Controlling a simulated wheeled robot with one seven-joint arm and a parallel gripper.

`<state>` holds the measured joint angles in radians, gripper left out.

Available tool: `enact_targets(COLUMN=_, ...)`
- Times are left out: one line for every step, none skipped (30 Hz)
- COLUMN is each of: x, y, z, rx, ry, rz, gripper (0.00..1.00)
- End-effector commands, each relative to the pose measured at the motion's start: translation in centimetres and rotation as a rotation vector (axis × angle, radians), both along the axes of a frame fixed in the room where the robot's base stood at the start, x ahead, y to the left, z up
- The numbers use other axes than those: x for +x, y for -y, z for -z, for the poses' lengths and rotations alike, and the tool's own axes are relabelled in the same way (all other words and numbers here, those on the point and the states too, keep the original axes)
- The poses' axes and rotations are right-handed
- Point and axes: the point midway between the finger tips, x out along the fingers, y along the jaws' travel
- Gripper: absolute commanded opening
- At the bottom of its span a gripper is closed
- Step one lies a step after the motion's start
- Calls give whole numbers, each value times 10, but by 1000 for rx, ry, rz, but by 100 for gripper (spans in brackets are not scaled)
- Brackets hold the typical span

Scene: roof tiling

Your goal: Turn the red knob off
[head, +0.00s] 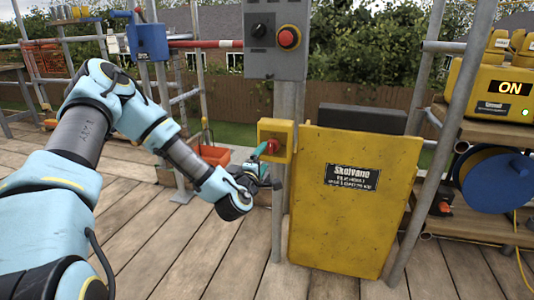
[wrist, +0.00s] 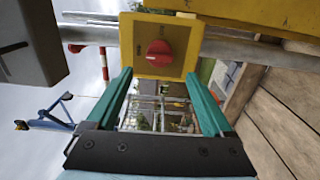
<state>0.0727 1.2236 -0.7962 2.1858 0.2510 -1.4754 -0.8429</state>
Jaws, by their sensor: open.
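The red knob (wrist: 159,53) sits on the face of a small yellow box (wrist: 185,64) in the wrist view. Small marks show on the face around it, too small to read. In the head view the yellow box (head: 288,128) is fixed to a grey post, and part of the red knob (head: 272,147) shows beside a green finger. My gripper (wrist: 158,75) is open and empty. Its two green fingers point at the box, with the knob beyond the gap between their tips. In the head view my gripper (head: 270,166) is just below and in front of the box. Contact cannot be told.
A grey control box (head: 277,65) above holds a black knob and a red push button (head: 289,37). A yellow panel (head: 345,230) stands close right of my gripper. A yellow unit (head: 490,95) showing "ON" is on the right shelf. Scaffold poles stand around; planks are clear below.

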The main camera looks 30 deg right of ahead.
Motion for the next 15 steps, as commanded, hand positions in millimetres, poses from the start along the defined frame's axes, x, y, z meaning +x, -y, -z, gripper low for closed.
enact_targets(x=-7, y=-6, z=0, rx=1, ry=-1, rz=1, gripper=86)
enact_targets(x=-10, y=-9, z=0, rx=1, ry=-2, rz=2, gripper=86)
enact_targets(x=-14, y=-13, z=0, rx=0, ry=0, rz=1, gripper=86)
enact_targets(x=-17, y=-15, z=0, rx=1, ry=-1, rz=1, gripper=86)
enact_targets(x=-19, y=-17, z=0, rx=0, ry=-1, rz=1, gripper=86)
enact_targets(x=-21, y=-20, z=0, rx=-1, ry=0, rz=0, gripper=86)
enact_targets(x=-22, y=-21, z=0, rx=-1, ry=0, rz=0, gripper=86)
enact_targets(x=-24, y=-22, z=0, rx=-1, ry=0, rz=0, gripper=86)
enact_targets(x=-25, y=-23, z=0, rx=-1, ry=0, rz=1, gripper=86)
enact_targets(x=-25, y=-24, z=0, rx=-1, ry=0, rz=1, gripper=86)
enact_targets(x=-26, y=-24, z=0, rx=-1, ry=0, rz=0, gripper=86)
enact_targets(x=-26, y=-24, z=-1, rx=-1, ry=0, rz=0, gripper=86)
enact_targets(x=-26, y=-24, z=-1, rx=-1, ry=0, rz=0, gripper=86)
enact_targets(x=-26, y=-24, z=-1, rx=-1, ry=0, rz=0, gripper=86)
enact_targets(x=-26, y=-24, z=-1, rx=-1, ry=0, rz=0, gripper=86)
